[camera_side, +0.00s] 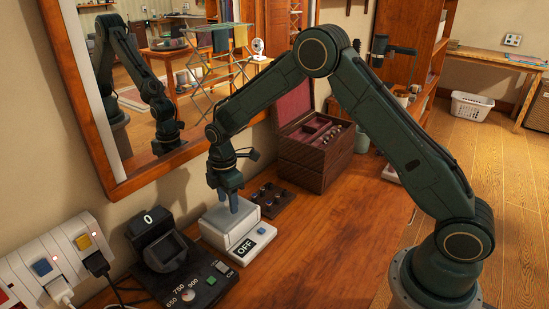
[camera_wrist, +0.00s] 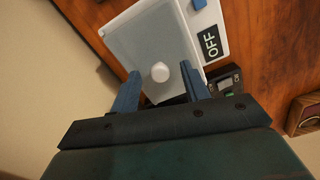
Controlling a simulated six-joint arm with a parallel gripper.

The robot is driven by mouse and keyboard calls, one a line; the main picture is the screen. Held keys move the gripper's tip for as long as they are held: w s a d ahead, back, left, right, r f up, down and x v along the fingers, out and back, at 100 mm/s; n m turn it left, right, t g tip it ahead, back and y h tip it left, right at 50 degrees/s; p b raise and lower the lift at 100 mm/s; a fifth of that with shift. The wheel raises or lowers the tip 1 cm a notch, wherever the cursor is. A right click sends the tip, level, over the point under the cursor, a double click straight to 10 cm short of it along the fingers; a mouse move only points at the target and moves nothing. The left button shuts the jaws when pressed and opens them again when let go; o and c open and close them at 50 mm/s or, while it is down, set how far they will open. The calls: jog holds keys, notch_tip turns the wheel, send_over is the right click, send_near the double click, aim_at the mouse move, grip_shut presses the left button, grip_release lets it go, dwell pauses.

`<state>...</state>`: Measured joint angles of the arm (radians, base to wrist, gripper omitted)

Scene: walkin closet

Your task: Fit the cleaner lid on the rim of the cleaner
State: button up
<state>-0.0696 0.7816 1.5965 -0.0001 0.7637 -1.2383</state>
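The cleaner (camera_side: 238,246) is a white box with a black OFF label and a blue button, on the wooden top below the mirror. It also shows in the wrist view (camera_wrist: 214,22). The cleaner lid (camera_wrist: 150,38) is a grey panel with a round white knob (camera_wrist: 160,72). It lies over the cleaner's top; I cannot tell whether it sits fully on the rim. My gripper (camera_side: 234,206) points down just above it. In the wrist view my gripper (camera_wrist: 160,70) is open, with one blue finger on each side of the knob and gaps between.
A black device with a dial (camera_side: 170,262) and a white power strip (camera_side: 50,262) stand left of the cleaner. A dark tray of small items (camera_side: 272,198) and an open wooden box (camera_side: 313,155) stand behind it. The mirror frame (camera_side: 85,100) rises close behind. The front right wood is clear.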

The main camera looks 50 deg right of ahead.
jog(key=shift+r, duration=0.15)
notch_tip(320, 180, up, 14)
jog(key=shift+f, duration=0.2)
dwell(0.7)
dwell(0.4)
